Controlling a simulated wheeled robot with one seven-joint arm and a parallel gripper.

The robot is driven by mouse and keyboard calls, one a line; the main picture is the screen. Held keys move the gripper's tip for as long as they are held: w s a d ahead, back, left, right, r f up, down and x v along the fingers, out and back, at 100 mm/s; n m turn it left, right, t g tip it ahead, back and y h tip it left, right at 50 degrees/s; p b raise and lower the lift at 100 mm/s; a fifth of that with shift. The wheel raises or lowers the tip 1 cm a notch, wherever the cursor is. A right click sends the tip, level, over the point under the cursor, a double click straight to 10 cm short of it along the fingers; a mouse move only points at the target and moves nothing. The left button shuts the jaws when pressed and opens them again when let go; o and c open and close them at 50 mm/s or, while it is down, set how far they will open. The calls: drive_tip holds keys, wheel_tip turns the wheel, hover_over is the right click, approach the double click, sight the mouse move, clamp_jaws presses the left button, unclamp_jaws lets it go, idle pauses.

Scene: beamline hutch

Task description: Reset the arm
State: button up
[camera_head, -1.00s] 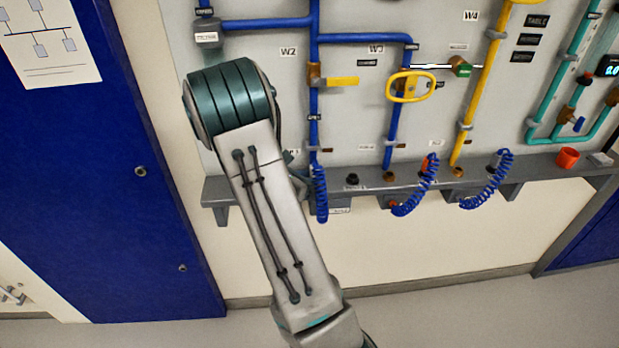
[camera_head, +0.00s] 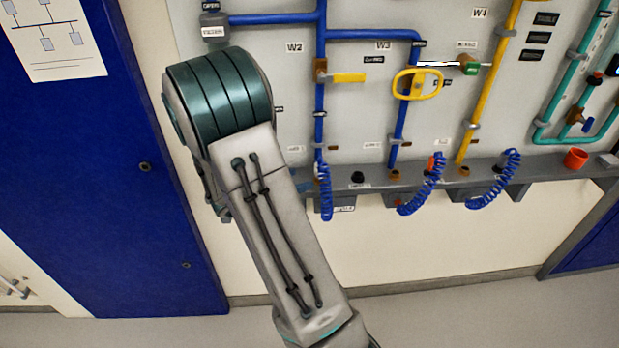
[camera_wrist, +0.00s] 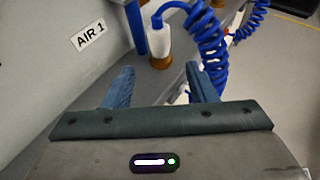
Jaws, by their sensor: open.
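My gripper (camera_wrist: 160,88) shows in the wrist view with its two blue fingers apart and nothing between them. It is near the grey ledge and the panel, close to a label "AIR 1" (camera_wrist: 89,40). A white fitting with a brown base (camera_wrist: 158,45) and a coiled blue hose (camera_wrist: 208,45) lie just beyond the fingertips; I cannot tell if anything touches. In the head view my arm is bent in front of the panel's left side, and the gripper is hidden behind it.
The wall panel (camera_head: 345,115) carries blue, yellow and teal pipes with a yellow handle (camera_head: 417,84). A blue door (camera_head: 110,180) is at left. The floor (camera_head: 450,318) in front is clear.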

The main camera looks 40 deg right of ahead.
drive_tip(key=s+a+r+m+y, duration=0.5)
drive_tip(key=s+a+m+y, duration=0.1)
drive_tip(key=s+a+m, duration=0.3)
drive_tip(key=s+a+r+m+t+y, duration=0.1)
drive_tip(key=s+a+r+m+y, duration=0.4)
drive_tip(key=a, duration=0.7)
drive_tip(key=s+m+y, duration=0.2)
drive_tip(key=s+m, duration=0.2)
drive_tip(key=m, duration=0.1)
drive_tip(key=shift+s+a+y, duration=0.15)
drive_tip(key=shift+y, duration=0.15)
drive_tip(key=shift+c, duration=1.3)
